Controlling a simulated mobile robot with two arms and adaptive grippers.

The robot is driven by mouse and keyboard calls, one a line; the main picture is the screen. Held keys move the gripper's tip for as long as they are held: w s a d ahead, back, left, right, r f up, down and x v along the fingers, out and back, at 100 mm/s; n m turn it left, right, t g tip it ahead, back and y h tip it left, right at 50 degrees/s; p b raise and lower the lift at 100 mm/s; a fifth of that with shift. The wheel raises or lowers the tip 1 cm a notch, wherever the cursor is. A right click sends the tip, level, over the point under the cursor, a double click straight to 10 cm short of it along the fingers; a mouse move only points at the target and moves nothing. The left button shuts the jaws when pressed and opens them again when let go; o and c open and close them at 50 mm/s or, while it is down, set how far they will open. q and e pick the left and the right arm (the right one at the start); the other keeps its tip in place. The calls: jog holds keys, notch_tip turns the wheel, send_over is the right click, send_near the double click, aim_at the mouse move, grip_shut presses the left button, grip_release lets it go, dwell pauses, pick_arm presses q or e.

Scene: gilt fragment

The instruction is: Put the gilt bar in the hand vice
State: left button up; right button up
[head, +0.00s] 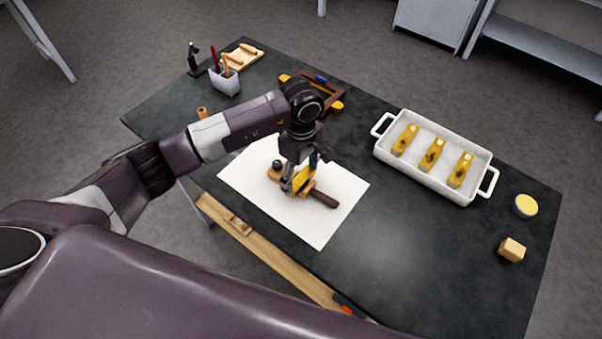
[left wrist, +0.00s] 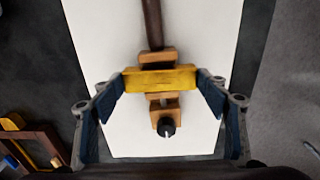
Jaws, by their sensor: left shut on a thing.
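The hand vice (left wrist: 155,57) lies on white paper, with two wooden jaws, a dark handle and a black knob. In the head view its handle (head: 325,199) points to the lower right, and my arm partly covers it. My left gripper (head: 298,180) is shut on the yellow gilt bar (left wrist: 160,78), a finger at each end. The bar (head: 305,177) lies crosswise over the gap between the wooden jaws. I cannot tell whether it is down in the gap or just above it. My right gripper is not in view.
A white tray (head: 381,154) holds three yellow pieces with dark marks. A yellow-topped round tin (head: 526,206) and a wooden block (head: 511,250) stand at the right. A pen cup (head: 225,82) and a brown frame (head: 326,94) are at the back. The table's front right is clear.

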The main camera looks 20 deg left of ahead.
pick_arm(q)
jog(key=shift+f, duration=0.35)
jog(key=shift+f, duration=0.15)
jog(key=o, duration=1.1)
jog(key=shift+c, duration=0.2)
